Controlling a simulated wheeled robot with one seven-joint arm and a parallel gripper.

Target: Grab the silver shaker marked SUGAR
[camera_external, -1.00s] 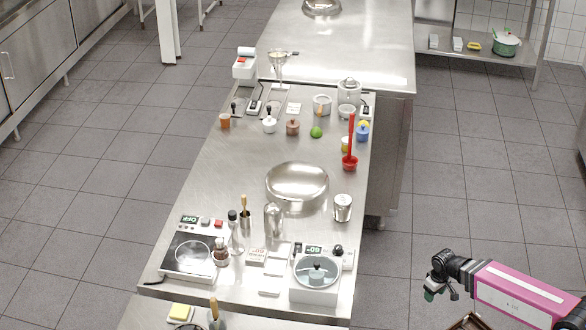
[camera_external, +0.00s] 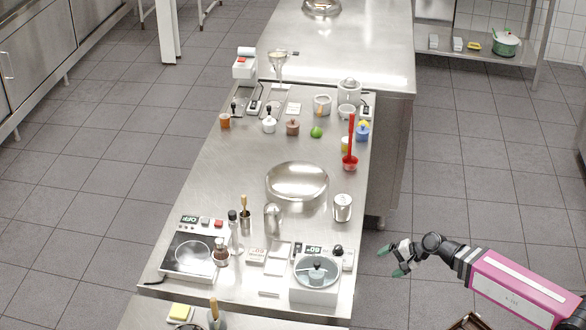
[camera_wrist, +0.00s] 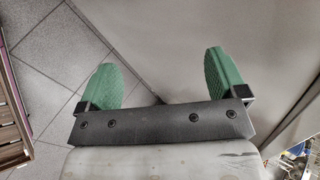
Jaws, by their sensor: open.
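A short silver shaker (camera_external: 342,208) stands upright near the right edge of the steel table, right of the large steel bowl. It has some marking, too small to read. A taller silver container (camera_external: 272,219) stands left of it, below the bowl; no lettering is legible on it. My gripper (camera_external: 391,261) is open and empty, off the table's right side, to the lower right of the short shaker and apart from it. In the wrist view its green fingers (camera_wrist: 163,72) are spread with nothing between them. Neither silver container is recognisable in that view.
The steel bowl (camera_external: 297,182) sits mid-table. A cooker with a glass lid (camera_external: 316,272) stands at the near right corner, close to my gripper. A red ladle-like tool (camera_external: 350,150) stands farther back. Tiled floor (camera_external: 470,190) is free right of the table.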

